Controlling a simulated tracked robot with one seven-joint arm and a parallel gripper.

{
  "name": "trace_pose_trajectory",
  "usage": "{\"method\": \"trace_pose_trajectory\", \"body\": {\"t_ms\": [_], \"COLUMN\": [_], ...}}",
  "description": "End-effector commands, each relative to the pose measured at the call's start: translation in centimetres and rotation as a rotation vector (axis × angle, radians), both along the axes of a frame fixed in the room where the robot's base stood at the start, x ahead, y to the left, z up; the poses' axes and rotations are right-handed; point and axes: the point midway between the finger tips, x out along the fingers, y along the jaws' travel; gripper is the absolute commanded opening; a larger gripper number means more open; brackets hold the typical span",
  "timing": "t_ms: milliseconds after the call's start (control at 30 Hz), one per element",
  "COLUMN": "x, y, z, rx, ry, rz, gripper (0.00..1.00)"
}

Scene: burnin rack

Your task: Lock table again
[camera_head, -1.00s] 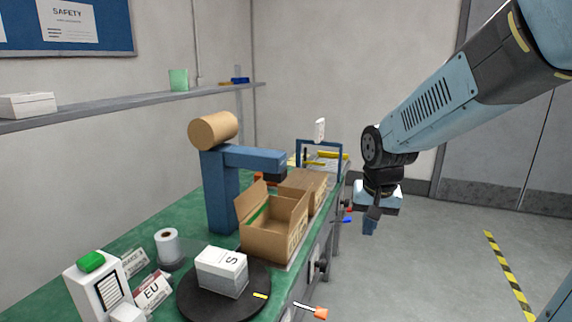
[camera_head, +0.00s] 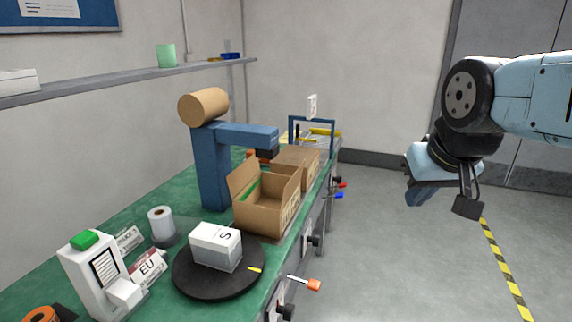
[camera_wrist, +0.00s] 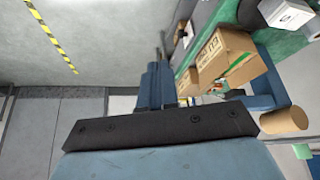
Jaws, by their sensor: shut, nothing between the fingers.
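The table is a round black turntable (camera_head: 190,285) on the green bench, carrying a white box (camera_head: 215,245) marked S. A yellow mark (camera_head: 254,269) shows on its near right edge. A lever with an orange knob (camera_head: 314,285) sticks out from the bench front beside the turntable; it does not touch my gripper. My gripper (camera_head: 416,197) is shut and empty, held in the air over the floor, well to the right of the bench. In the wrist view its blue fingers (camera_wrist: 155,82) are together, and the white box (camera_wrist: 285,12) shows at the upper right.
An open carton (camera_head: 265,210) and a blue post with a brown roll (camera_head: 203,107) stand behind the turntable. A label printer (camera_head: 95,275) stands at left. Dark, red and blue knobs line the bench front. The floor (camera_head: 390,270) at right is clear.

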Motion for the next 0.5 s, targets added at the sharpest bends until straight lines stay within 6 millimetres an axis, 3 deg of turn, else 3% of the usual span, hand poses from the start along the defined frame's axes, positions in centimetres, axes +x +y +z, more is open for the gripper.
{"method": "trace_pose_trajectory", "body": {"t_ms": [233, 500], "x": [0.8, 5.5], "y": [0.2, 1.6], "z": [-0.3, -2.7], "rx": [0.013, 0.081], "ry": [0.015, 0.094], "rz": [-0.001, -0.029], "gripper": [0.00, 0.00]}}
